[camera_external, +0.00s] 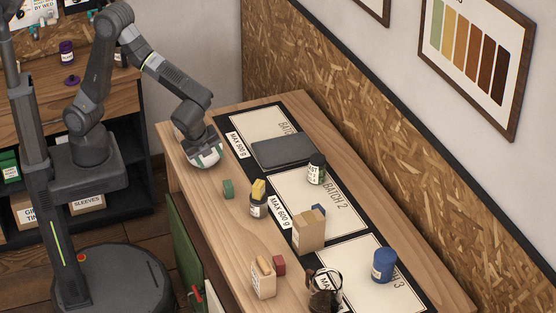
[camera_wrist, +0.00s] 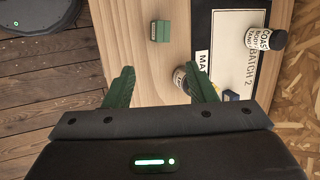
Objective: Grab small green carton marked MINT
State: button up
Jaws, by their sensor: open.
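A small green carton (camera_external: 228,189) stands on the bare wood at the table's left side, with nothing touching it. It also shows in the wrist view (camera_wrist: 160,31), beyond my fingertips and roughly between them; its marking is too small to read. My gripper (camera_external: 207,155) is above the table's far left end, apart from the carton. In the wrist view my gripper (camera_wrist: 163,78) has its two green fingers spread wide, with no object held between them.
A dark-lidded jar (camera_external: 258,206) with a yellow block (camera_external: 258,189) on it stands near the carton. A black-lidded jar (camera_external: 316,169), dark tray (camera_external: 283,151), brown box (camera_external: 309,230) and blue canister (camera_external: 383,265) stand on the batch mat. Bare wood surrounds the carton.

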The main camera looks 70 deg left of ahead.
jog(key=n+g+h+b, duration=0.6)
jog(key=n+b, duration=0.7)
jog(key=n, duration=2.1)
send_near(228, 182)
jog(key=shift+t+h, duration=0.3)
jog(key=shift+t, duration=0.4)
jog(key=f, duration=0.1)
jog(key=s+d+f, duration=0.1)
jog(key=f, duration=0.1)
jog(key=s+d+f, duration=0.1)
jog(key=f, duration=0.1)
jog(key=shift+d+f, duration=0.15)
jog(key=shift+a+x, duration=0.15)
jog(key=shift+x, duration=1.2)
jog(key=shift+a+x, duration=0.1)
jog(key=shift+x, duration=1.3)
jog(key=shift+w+f, duration=0.1)
jog(key=shift+w, duration=0.1)
jog(key=c, duration=1.1)
